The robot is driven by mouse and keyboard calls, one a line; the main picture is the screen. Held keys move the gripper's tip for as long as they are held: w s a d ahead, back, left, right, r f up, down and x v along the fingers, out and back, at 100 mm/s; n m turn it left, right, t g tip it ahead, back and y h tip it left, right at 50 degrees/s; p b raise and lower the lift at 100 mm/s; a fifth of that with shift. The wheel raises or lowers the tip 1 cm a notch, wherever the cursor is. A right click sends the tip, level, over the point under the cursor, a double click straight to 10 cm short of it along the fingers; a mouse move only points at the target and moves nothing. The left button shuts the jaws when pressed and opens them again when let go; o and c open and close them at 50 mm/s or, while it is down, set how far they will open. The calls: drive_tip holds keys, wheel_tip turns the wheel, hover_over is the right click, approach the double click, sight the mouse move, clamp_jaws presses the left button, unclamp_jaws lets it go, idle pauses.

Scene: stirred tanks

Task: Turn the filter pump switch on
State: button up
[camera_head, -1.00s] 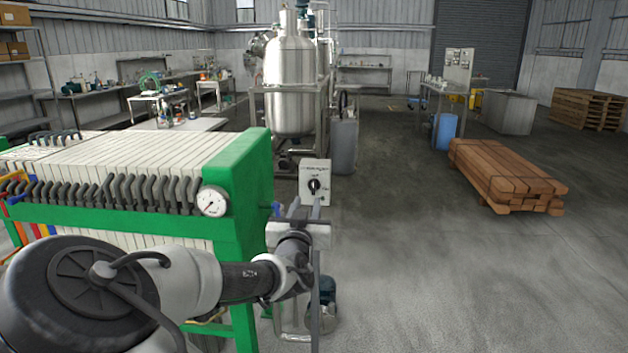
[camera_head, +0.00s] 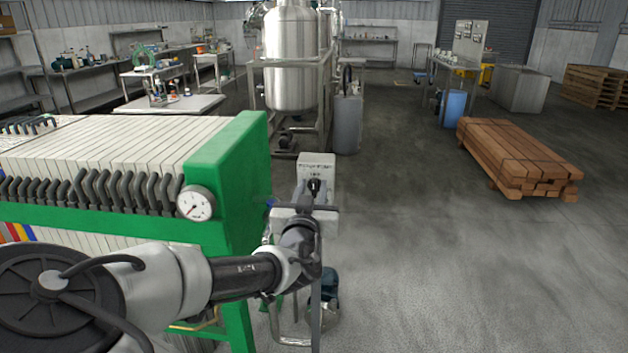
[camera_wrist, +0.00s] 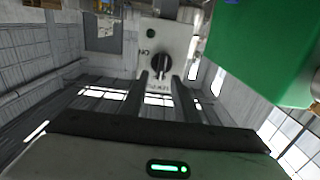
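The filter pump switch is a light grey box (camera_head: 317,162) with a black rotary knob (camera_head: 315,184), just right of the green filter press in the head view. In the wrist view the box (camera_wrist: 165,42) and its knob (camera_wrist: 161,66) face me, and the picture looks turned over. My gripper (camera_head: 308,192) is in front of the box in the head view and covers its lower part. In the wrist view my gripper (camera_wrist: 161,78) is open, its two fingers apart with the knob showing between and just beyond their tips. I cannot tell whether they touch it.
The green end plate (camera_head: 235,165) of the filter press, with a round gauge (camera_head: 196,203), stands close left of my arm. A blue-green pump (camera_head: 325,285) is below. A timber stack (camera_head: 520,158) lies to the right. The floor (camera_head: 450,270) at right is clear.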

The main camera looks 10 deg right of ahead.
drive_tip(key=shift+w+d, duration=0.1)
drive_tip(key=shift+w, duration=0.25)
clamp_jaws()
